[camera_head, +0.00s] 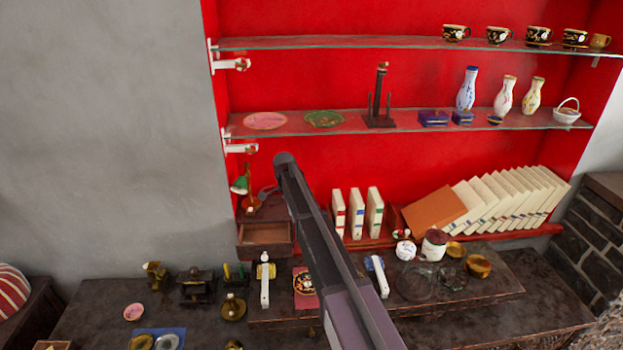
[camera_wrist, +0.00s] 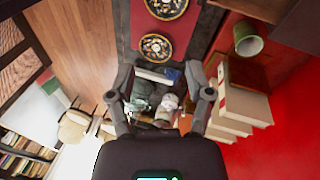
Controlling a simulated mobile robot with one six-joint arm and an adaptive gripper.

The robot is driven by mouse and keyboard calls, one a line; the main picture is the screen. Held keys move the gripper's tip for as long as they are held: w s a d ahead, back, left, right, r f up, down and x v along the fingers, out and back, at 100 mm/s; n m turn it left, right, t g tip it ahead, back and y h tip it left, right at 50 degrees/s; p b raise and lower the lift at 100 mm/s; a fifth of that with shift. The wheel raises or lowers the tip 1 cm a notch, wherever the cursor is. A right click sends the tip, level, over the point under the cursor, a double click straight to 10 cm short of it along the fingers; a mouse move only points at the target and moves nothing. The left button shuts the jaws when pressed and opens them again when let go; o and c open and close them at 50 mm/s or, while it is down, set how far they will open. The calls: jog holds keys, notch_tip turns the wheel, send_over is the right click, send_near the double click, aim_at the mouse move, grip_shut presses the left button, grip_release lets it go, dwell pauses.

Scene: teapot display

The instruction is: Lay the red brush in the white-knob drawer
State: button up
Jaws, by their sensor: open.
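My arm reaches up through the middle of the head view, and its end covers part of the red back wall. My gripper (camera_wrist: 160,75) shows in the wrist view, with its two fingers spread apart. A small blue and white item shows between the fingertips, too small to name; I see no contact with it. A small dark wooden drawer box (camera_head: 265,250) with a pale open inside stands at the left end of the red recess. I cannot pick out the red brush in either view.
White books (camera_head: 357,212) stand behind my arm, with more leaning at right. Two glass shelves (camera_head: 350,122) hold vases, cups and plates. The dark table (camera_head: 90,310) carries brass pieces, white-handled items, jars and a glass dish.

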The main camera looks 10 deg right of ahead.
jog(key=w+d+r+n+t+h, duration=0.4)
jog(key=w+d+r+n+t, duration=0.3)
jog(key=t, duration=0.6)
jog(key=shift+w+d+r+n, duration=0.35)
jog(key=shift+w+r+n, duration=0.6)
jog(key=shift+n, duration=0.95)
jog(key=shift+w+f, duration=0.15)
jog(key=shift+f, duration=0.05)
jog(key=shift+f, duration=0.1)
jog(key=s+d+f+n+g+b, duration=0.1)
jog(key=s+d+f+g+b, duration=0.2)
jog(key=s+f, duration=0.45)
jog(key=s+d+f+g+b, duration=0.2)
jog(key=s+f+b, duration=0.25)
jog(key=s, duration=0.65)
jog(key=s+f+n+g+y+b, duration=0.2)
jog(key=s+f, duration=0.3)
jog(key=s, duration=0.6)
jog(key=s+f+n+g+y+b, duration=0.2)
jog(key=s+f, duration=0.4)
jog(key=s, duration=0.6)
jog(key=a+g+y+b, duration=0.1)
jog(key=b, duration=0.1)
jog(key=shift+s+b, duration=0.15)
jog(key=shift+b, duration=0.25)
